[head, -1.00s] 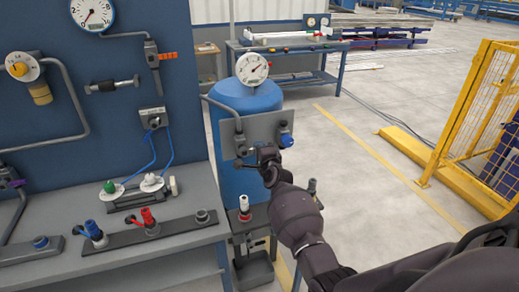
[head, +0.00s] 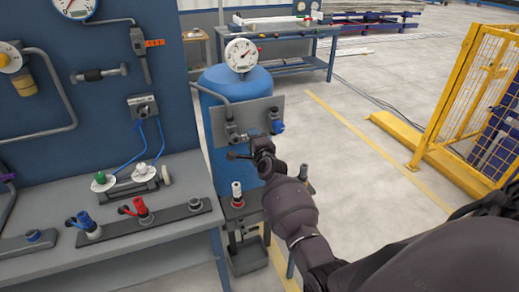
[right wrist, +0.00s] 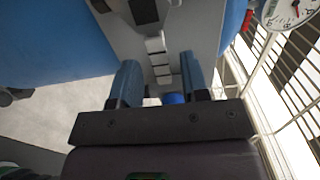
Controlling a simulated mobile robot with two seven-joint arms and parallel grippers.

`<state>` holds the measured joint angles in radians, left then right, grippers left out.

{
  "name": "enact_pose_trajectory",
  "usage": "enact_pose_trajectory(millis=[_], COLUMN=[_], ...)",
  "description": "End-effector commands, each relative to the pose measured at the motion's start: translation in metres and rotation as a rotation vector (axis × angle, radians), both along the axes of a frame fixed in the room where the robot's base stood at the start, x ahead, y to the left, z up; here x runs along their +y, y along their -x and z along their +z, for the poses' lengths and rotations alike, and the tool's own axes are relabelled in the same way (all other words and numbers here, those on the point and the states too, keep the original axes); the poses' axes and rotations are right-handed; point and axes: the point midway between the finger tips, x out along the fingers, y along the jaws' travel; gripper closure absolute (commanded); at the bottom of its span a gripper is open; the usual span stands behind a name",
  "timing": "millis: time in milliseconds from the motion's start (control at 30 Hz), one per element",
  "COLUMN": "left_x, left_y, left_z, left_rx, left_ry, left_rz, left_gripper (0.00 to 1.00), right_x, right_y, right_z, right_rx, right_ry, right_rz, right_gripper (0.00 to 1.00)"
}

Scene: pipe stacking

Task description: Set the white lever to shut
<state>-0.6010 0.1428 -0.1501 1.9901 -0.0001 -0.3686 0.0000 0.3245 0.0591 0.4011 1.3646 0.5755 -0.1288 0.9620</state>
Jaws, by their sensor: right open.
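My right gripper (right wrist: 160,85) is open, its two blue-grey fingers pointing at the grey plate on the blue tank. In the right wrist view, a pale, white-grey lever (right wrist: 158,58) stands in the gap between the fingers, with bare space on both sides of it. A dark block (right wrist: 143,12) sits at the top of the plate. In the head view my right gripper (head: 262,148) is at the lower front of the plate (head: 240,116) and covers part of the fittings, so the white lever cannot be made out there. My left gripper is not in view.
A blue tank (head: 216,88) carries a gauge (head: 241,54) above the plate and a blue knob (head: 278,127) at its right. A workbench (head: 120,262) with valves stands left. A small stand with a red-white fitting (head: 237,193) is below. A yellow fence (head: 470,95) is right.

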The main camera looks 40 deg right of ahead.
Motion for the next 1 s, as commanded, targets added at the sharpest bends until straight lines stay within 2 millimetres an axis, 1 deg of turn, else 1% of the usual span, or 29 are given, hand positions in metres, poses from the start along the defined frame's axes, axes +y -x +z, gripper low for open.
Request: enact_pose_trajectory(millis=[33, 300, 500, 700, 1000], left_x=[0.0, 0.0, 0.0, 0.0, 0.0], left_y=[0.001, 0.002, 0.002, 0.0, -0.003], left_z=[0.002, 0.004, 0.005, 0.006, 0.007], left_rx=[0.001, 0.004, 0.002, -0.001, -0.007], left_ry=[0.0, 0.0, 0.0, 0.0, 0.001], left_rz=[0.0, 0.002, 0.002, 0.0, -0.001], left_gripper=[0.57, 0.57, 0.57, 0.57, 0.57], right_x=[0.002, 0.013, 0.019, 0.021, 0.021], right_y=[0.009, 0.054, 0.077, 0.086, 0.086], right_z=[0.0, -0.001, -0.001, 0.0, 0.0], right_rx=[0.001, 0.001, 0.001, 0.001, 0.001], right_ry=[-0.002, -0.002, -0.002, -0.002, -0.002], right_rz=[-0.001, -0.002, 0.0, 0.0, 0.0], right_gripper=[0.58, 0.58, 0.58, 0.58, 0.58])
